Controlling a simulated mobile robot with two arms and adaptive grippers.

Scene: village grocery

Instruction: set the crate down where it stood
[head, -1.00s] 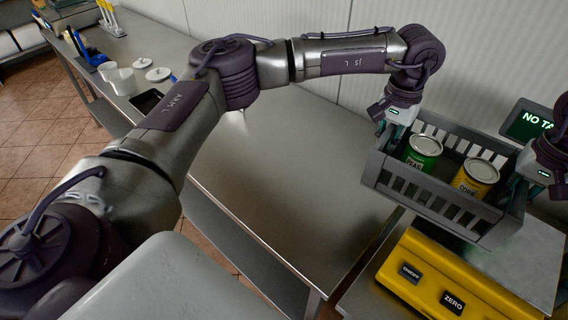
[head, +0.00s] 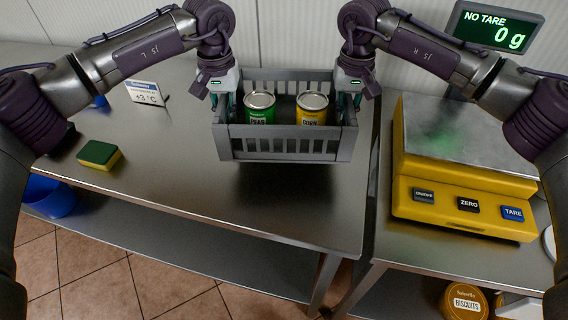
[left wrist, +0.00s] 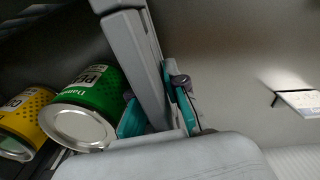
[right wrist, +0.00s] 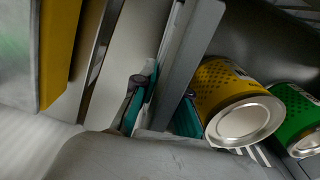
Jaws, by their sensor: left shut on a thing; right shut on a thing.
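The grey slatted crate (head: 285,143) is in the middle of the head view, over the steel table left of the scale. It looks level; I cannot tell whether its bottom touches the table. Inside stand a green peas can (head: 260,107) and a yellow corn can (head: 312,108), both upright. My left gripper (head: 222,98) is shut on the crate's left end wall, seen close in the left wrist view (left wrist: 140,60). My right gripper (head: 349,97) is shut on the right end wall, seen in the right wrist view (right wrist: 185,65).
A yellow scale (head: 465,190) with an empty steel plate stands to the right; its display (head: 497,27) reads 0 g. A green-and-yellow sponge (head: 99,154) and a +3 °C sign (head: 147,92) are at left. The steel table (head: 230,200) is clear in front of the crate.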

